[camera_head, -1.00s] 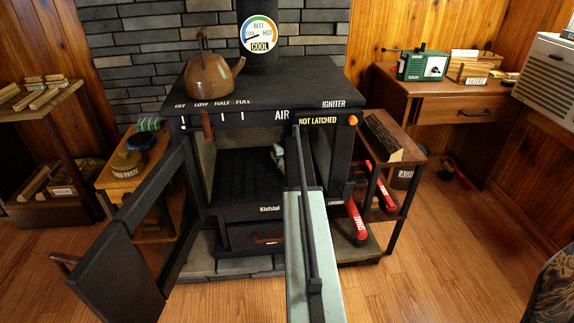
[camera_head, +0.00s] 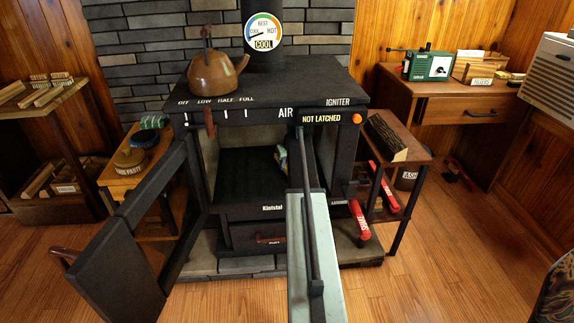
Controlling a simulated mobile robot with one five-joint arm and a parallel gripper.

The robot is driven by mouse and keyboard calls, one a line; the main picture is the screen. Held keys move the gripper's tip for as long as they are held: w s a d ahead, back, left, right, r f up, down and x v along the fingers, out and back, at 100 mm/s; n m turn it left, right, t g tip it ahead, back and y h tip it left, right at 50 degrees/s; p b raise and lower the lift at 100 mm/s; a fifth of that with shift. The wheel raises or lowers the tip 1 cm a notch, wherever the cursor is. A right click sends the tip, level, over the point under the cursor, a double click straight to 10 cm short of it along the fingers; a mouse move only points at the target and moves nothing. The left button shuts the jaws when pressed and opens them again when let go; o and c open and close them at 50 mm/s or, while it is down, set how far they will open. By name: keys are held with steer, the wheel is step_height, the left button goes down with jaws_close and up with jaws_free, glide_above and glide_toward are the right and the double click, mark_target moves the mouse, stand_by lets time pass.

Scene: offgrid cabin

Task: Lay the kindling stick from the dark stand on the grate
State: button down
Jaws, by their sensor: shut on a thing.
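The black stove stands ahead with its door (camera_head: 115,255) swung open to the left. Inside the firebox, the dark floor (camera_head: 243,178) where the grate lies shows, but its bars are hard to make out. My arm reaches from the bottom into the right part of the firebox opening. My gripper (camera_head: 282,158) is a small teal and pale shape inside the firebox, partly hidden by my arm. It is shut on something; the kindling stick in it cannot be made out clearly. Whether it touches the grate cannot be told.
A copper kettle (camera_head: 213,74) stands on the stove top. A small shelf with a log (camera_head: 385,138) and red-handled tools is at the right. A dark wooden rack (camera_head: 58,150) with several sticks stands at the left. A desk with a green radio (camera_head: 428,67) is back right.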

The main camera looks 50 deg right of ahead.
steer(key=shift+f+b, duration=0.5)
steer(key=shift+f, duration=0.1)
stand_by(0.3)
steer(key=c, duration=1)
jaws_free()
steer(key=shift+c, duration=0.2)
steer(key=shift+r, duration=0.1)
